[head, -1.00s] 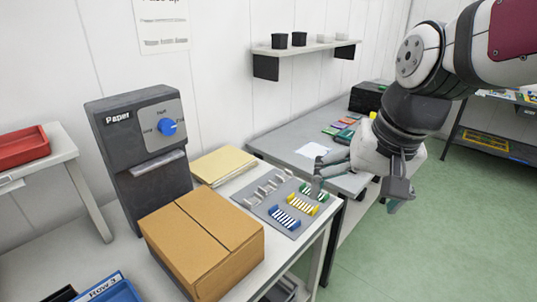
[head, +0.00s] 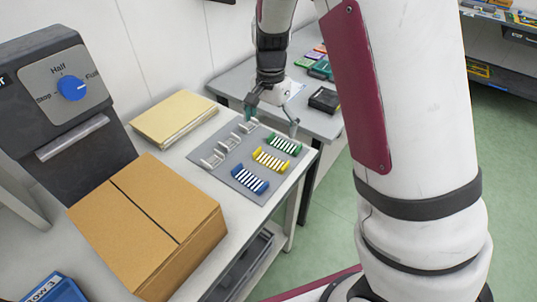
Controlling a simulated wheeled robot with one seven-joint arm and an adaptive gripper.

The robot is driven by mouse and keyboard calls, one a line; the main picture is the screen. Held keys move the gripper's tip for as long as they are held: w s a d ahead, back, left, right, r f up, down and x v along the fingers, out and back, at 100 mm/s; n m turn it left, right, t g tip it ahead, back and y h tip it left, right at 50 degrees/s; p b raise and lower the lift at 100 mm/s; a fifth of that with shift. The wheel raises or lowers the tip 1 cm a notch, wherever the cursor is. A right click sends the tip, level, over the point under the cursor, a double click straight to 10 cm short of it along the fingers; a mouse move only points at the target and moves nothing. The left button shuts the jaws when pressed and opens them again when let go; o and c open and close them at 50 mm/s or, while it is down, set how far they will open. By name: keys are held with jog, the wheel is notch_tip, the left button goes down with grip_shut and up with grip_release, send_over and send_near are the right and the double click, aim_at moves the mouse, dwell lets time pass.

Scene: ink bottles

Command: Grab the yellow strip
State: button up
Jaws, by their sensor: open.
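The yellow strip (head: 271,160) lies in the middle of the coloured row on a grey mat (head: 229,172). It is a short yellow piece with white bars. A green strip (head: 284,145) lies just behind it and a blue strip (head: 250,179) in front of it. My gripper (head: 271,115) points down above the far end of the mat, behind the yellow strip. Its fingers are spread wide and empty. The yellow strip is in plain view and not touched.
Several pale holders (head: 228,143) stand along the mat's left side. A cardboard box (head: 150,225) stands at the front left, with folders (head: 174,118) behind it. A grey machine with a blue knob (head: 71,88) stands at the left. A second table (head: 322,122) lies behind.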

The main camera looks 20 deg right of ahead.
aim_at(271, 162)
notch_tip(271, 162, down, 12)
jog(key=shift+w+d+f, duration=0.1)
jog(key=shift+d+f, duration=0.05)
jog(key=shift+f, duration=0.05)
jog(key=c, duration=0.5)
